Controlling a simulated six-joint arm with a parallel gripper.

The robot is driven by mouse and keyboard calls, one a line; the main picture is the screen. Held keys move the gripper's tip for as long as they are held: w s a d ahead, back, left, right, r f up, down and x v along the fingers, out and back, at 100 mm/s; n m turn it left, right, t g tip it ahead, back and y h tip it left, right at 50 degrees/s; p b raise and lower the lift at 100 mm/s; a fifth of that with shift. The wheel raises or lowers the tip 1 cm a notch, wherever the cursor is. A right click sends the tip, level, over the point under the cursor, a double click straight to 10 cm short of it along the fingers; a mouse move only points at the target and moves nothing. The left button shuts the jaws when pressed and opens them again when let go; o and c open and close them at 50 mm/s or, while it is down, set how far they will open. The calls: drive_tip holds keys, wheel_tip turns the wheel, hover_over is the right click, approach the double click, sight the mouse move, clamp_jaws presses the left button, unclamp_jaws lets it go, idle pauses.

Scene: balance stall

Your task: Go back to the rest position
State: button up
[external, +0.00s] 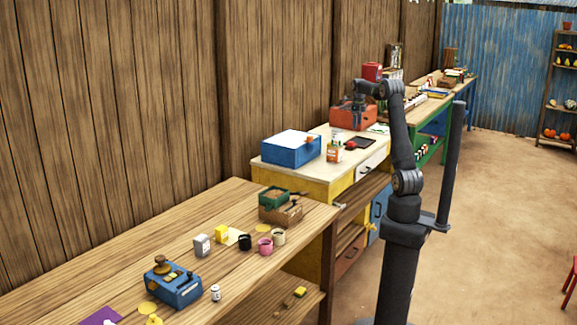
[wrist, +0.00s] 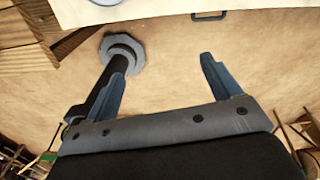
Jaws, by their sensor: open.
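My gripper (external: 359,112) is up over the benches in the external view, at the end of my bent arm. It appears small there, in front of an orange-red box on the cream-topped bench. In the wrist view, my gripper (wrist: 162,68) shows two blue-grey fingers spread wide apart. Nothing is between them, and bare sandy floor lies beyond. No task object is held.
The cream-topped bench (external: 318,168) carries a blue box (external: 291,152), the orange-red box (external: 346,119) and a dark tablet (external: 359,143). The near wooden bench (external: 215,258) holds a blue device (external: 173,288), cups and small boxes. Open floor (external: 490,220) lies to the right.

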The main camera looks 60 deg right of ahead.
wheel_tip(320, 180, up, 5)
drive_tip(key=w+a+n, duration=0.3)
drive_tip(key=w+a, duration=0.3)
drive_tip(key=a, duration=0.5)
drive_tip(key=w+a+n, duration=0.4)
drive_tip(key=w+a, duration=0.3)
drive_tip(key=a, duration=0.5)
drive_tip(key=w+a+n, duration=0.3)
drive_tip(key=w+a, duration=0.4)
drive_tip(key=a, duration=0.5)
drive_tip(key=shift+a+r, duration=0.2)
drive_tip(key=shift+r, duration=0.2)
